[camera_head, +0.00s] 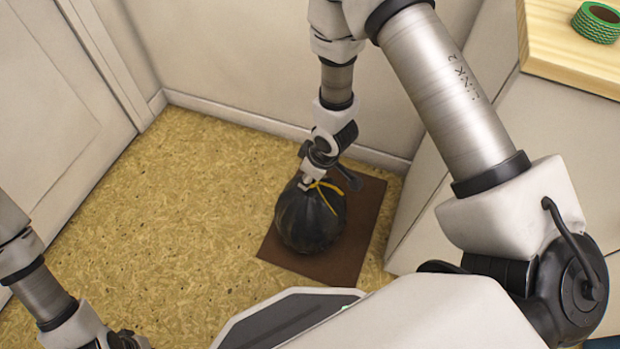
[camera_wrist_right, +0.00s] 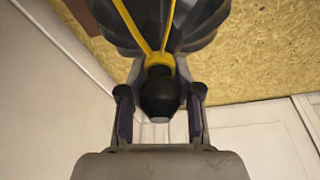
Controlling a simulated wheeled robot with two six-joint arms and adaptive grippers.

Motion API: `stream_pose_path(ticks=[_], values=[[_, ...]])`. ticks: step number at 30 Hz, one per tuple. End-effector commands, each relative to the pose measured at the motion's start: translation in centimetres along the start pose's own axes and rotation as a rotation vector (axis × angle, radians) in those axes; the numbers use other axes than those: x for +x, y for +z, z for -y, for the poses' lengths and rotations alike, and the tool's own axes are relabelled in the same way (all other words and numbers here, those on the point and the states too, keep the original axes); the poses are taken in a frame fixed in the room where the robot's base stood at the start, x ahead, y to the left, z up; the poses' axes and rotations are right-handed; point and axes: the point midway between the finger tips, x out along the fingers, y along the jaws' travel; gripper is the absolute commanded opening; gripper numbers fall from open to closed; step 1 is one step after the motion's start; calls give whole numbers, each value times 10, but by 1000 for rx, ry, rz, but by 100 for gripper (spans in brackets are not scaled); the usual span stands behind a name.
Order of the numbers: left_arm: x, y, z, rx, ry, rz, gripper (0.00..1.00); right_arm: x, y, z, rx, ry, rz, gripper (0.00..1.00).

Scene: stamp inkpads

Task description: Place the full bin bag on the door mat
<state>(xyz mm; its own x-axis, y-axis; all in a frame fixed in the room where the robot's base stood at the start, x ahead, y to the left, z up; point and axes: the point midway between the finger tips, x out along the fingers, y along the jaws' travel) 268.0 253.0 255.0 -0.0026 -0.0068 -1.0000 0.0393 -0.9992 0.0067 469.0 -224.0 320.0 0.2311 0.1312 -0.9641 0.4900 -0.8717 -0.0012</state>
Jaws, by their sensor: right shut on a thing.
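A full black bin bag (camera_head: 308,218) with a yellow tie sits upright over the brown door mat (camera_head: 358,225), within its edges as seen from the head. Whether its underside touches the mat is hard to tell. My right gripper (camera_head: 312,184) is above the bag, shut on its gathered top. In the right wrist view, the bag's dark knot (camera_wrist_right: 160,96) is between the two fingers, with yellow tie strands running up from it. The mat's brown edge (camera_wrist_right: 304,72) also shows there. My left gripper (camera_head: 122,341) is at the bottom left edge, mostly cut off, away from the bag.
The mat lies on a speckled yellow floor (camera_head: 190,200) near the wall's skirting. A white door (camera_head: 60,100) is at the left, with clear floor between. A white cabinet (camera_head: 520,130) with a wooden top (camera_head: 560,50) stands at the right, carrying a green tape roll (camera_head: 597,22).

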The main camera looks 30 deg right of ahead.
Motion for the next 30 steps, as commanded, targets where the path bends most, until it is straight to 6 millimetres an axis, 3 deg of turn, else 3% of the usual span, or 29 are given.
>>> stream_pose_path(ticks=[9,10,12,22,26,30], values=[[0,0,0,0,0,-1,0,2,0,0,0,1,-2,0],[-1,0,0,0,0,-1,0,2,0,0,0,0,-1,42],[-1,0,0,0,0,-1,0,1,0,0,0,0,-1,59],[-2,0,0,0,0,0,0,-2,-1,0,0,0,-1,59],[-16,0,0,0,0,0,0,-25,-2,0,2,0,-1,59],[-36,0,0,0,0,-1,0,-62,-3,0,3,0,-2,59]])
